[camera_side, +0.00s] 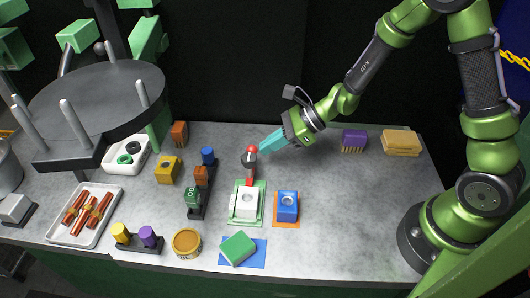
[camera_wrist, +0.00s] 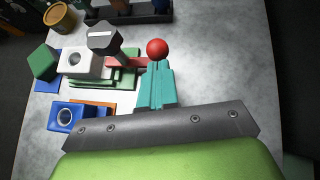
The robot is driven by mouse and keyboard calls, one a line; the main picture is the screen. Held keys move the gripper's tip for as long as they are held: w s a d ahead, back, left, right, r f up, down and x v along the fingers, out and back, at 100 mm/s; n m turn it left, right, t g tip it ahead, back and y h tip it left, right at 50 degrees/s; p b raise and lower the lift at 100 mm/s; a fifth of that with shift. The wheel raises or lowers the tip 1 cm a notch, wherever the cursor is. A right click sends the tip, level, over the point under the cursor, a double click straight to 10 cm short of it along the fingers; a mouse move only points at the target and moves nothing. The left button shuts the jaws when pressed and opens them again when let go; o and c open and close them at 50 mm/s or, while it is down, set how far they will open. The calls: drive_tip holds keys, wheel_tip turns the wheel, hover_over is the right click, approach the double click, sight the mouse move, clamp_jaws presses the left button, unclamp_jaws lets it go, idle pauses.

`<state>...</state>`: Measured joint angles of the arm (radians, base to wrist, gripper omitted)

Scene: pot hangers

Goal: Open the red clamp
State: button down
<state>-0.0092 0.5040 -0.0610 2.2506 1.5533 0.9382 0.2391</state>
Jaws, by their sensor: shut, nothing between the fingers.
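The red clamp has a red ball knob (camera_side: 251,150) on its handle and a red body (camera_side: 249,176) below it. In the wrist view, the ball (camera_wrist: 157,49) is just beyond my fingertips, and the clamp's red arm (camera_wrist: 134,62) reaches left toward a black knob-like part (camera_wrist: 104,38). A white block (camera_side: 246,203) sits on the green base in front of the clamp. My gripper (camera_side: 263,150) has teal fingers pressed together and empty. Its tips are right beside the ball; I cannot tell whether they touch it.
A blue block (camera_side: 287,207) on an orange mat stands right of the white block. A rack with colored pieces (camera_side: 203,182) stands left of the clamp. A green sponge-like block (camera_side: 238,248) lies in front. The tabletop right of the blue block is clear.

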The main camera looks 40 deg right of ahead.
drive_tip(key=shift+w+n+g+y, duration=0.3)
drive_tip(key=shift+w+n+g, duration=0.1)
drive_tip(key=shift+n+g, duration=0.1)
drive_tip(key=w+n+g, duration=0.1)
drive_tip(key=w+a+n+g, duration=0.1)
drive_tip(key=n, duration=0.1)
drive_tip(key=shift+y, duration=0.4)
drive_tip(key=n+g, duration=0.1)
drive_tip(key=w+a+n+g, duration=0.1)
drive_tip(key=w+n+g, duration=0.1)
drive_tip(key=g, duration=0.1)
drive_tip(key=shift+a+n, duration=0.3)
drive_tip(key=shift+n, duration=0.1)
drive_tip(key=shift+w+a, duration=0.3)
drive_tip(key=shift+a, duration=0.35)
drive_tip(key=shift+w+a, duration=0.3)
drive_tip(key=shift+a, duration=0.35)
drive_tip(key=shift+w+a, duration=0.15)
drive_tip(key=shift+a, duration=0.1)
drive_tip(key=shift+w+a+n+g, duration=0.1)
drive_tip(key=shift+a+n+g, duration=0.25)
drive_tip(key=shift+n+g, duration=0.4)
drive_tip(key=shift+a, duration=0.55)
